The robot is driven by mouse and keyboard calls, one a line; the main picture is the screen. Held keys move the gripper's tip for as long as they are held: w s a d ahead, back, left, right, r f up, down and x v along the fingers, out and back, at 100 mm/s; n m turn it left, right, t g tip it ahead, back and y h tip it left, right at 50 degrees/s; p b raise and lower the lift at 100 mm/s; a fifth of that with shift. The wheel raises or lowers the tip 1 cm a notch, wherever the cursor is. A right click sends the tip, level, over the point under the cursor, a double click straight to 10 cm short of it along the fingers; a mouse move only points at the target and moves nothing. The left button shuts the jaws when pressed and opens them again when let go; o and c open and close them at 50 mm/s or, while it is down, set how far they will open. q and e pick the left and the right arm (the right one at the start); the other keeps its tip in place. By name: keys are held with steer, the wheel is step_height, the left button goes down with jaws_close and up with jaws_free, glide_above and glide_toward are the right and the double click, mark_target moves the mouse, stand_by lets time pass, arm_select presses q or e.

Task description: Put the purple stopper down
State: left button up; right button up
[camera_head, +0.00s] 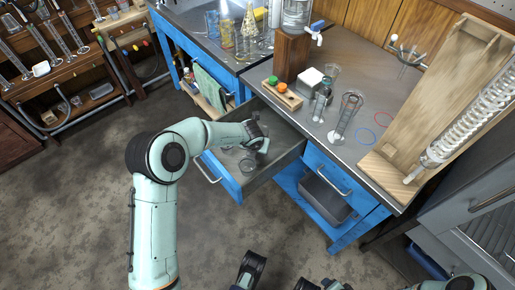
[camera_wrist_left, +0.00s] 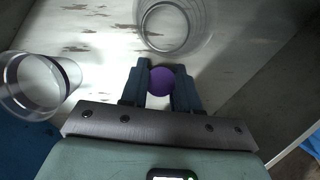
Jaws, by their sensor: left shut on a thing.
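My left gripper (camera_head: 262,142) reaches into the open blue drawer (camera_head: 228,186) in the head view. In the left wrist view its fingers (camera_wrist_left: 160,88) are shut on the purple stopper (camera_wrist_left: 161,81), a small round purple piece between the tips. The stopper is over the pale drawer floor; I cannot tell whether it touches it. One clear glass vessel (camera_wrist_left: 38,85) lies or stands left of the fingers, and another (camera_wrist_left: 176,28) is just beyond them. In the head view the stopper is too small or hidden to make out. My right gripper is not clearly in view.
On the bench above the drawer, a wooden block (camera_head: 283,95) holds a green and an orange stopper. A wooden stand (camera_head: 425,110) with a glass coil condenser occupies the right.

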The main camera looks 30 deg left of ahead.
arm_select(q)
steer(key=o, duration=1)
steer(key=shift+f, duration=0.1)
steer(key=shift+o, duration=0.2)
steer(key=p+v, duration=0.1)
steer(key=v, duration=0.2)
steer(key=shift+r, duration=0.25)
steer(key=p+v, duration=0.3)
steer(key=v, duration=0.5)
steer(key=shift+s+r, duration=0.2)
steer(key=shift+r, duration=0.1)
arm_select(e)
steer(key=s+a+r+g+y, duration=0.1)
steer(key=s+a+r, duration=0.2)
steer(key=s+r, duration=0.1)
steer(key=shift+s+a+r, duration=0.15)
steer(key=shift+s+r, duration=0.2)
steer(key=shift+r, duration=0.3)
arm_select(q)
steer(key=shift+d, duration=0.1)
